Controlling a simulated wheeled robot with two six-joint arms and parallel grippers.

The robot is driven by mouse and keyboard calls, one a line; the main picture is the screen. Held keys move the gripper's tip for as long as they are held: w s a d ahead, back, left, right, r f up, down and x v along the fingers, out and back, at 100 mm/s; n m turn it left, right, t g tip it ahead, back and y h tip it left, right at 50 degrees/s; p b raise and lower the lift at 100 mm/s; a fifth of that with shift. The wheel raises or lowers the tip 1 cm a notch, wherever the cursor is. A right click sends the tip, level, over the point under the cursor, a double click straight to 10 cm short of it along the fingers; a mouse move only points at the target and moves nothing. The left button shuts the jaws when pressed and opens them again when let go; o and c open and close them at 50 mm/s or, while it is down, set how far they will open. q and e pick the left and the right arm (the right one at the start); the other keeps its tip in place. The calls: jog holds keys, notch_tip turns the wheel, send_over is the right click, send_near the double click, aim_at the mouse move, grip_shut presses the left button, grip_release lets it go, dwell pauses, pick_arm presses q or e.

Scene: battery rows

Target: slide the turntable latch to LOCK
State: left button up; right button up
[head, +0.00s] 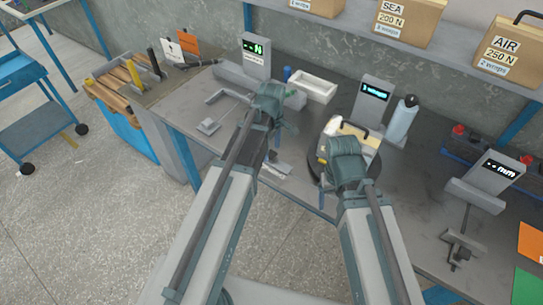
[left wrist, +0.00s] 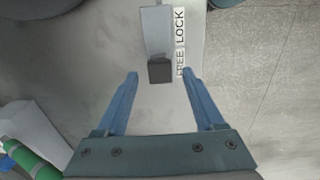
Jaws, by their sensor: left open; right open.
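The turntable (head: 314,166) is a dark disc near the bench's front edge, with a tan box on it, partly hidden by my right arm. In the left wrist view the latch is a grey bar with a dark knob (left wrist: 160,71), beside a label (left wrist: 180,42) reading FREE and LOCK. The knob is beside the FREE end. My left gripper (left wrist: 160,76) is open, with the knob between its fingertips in the picture; contact is not visible. In the head view my right gripper (head: 346,165) is over the turntable, its fingers hidden by its own wrist.
A white tray (head: 312,88) and a display (head: 372,97) stand behind my arms. A grey bottle (head: 402,121) stands right of the display. A stand with another display (head: 492,175) is at the right. Boxes marked SEA (head: 408,20) and AIR (head: 512,58) sit on the shelf.

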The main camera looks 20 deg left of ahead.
pick_arm(q)
jog(key=shift+f, duration=0.4)
grip_shut()
dwell(1.2)
